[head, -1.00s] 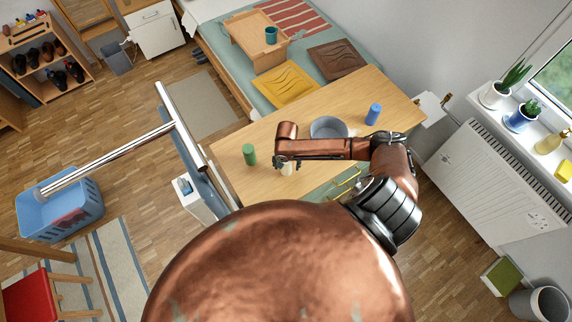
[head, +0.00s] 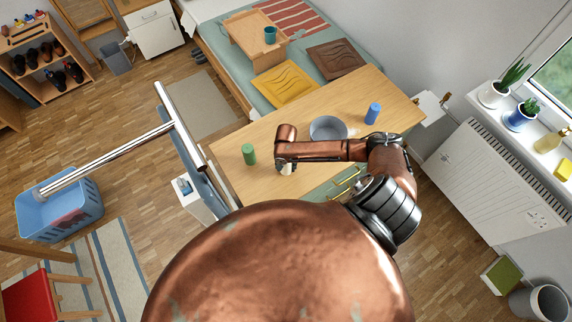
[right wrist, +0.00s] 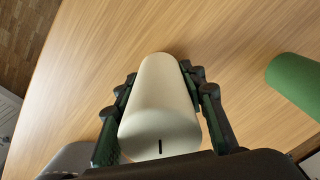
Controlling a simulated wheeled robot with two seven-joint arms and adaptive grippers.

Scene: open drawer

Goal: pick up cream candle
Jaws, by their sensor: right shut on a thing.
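The cream candle (right wrist: 160,108) is a pale cylinder with a dark wick, held between the two dark fingers of my right gripper (right wrist: 160,76) in the right wrist view. The fingers are shut on its sides. In the head view, my right gripper (head: 284,163) is over the front part of the wooden table, and only a small pale piece of the candle (head: 286,171) shows below it. I cannot tell whether the candle's base touches the table. My left gripper is not in view.
A green candle (head: 249,154) stands left of the gripper, also seen in the wrist view (right wrist: 296,84). A grey bowl (head: 328,128) and a blue candle (head: 373,114) stand further right. The table (head: 290,112) is bare behind the gripper. Brass drawer handles (head: 346,177) show at its front.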

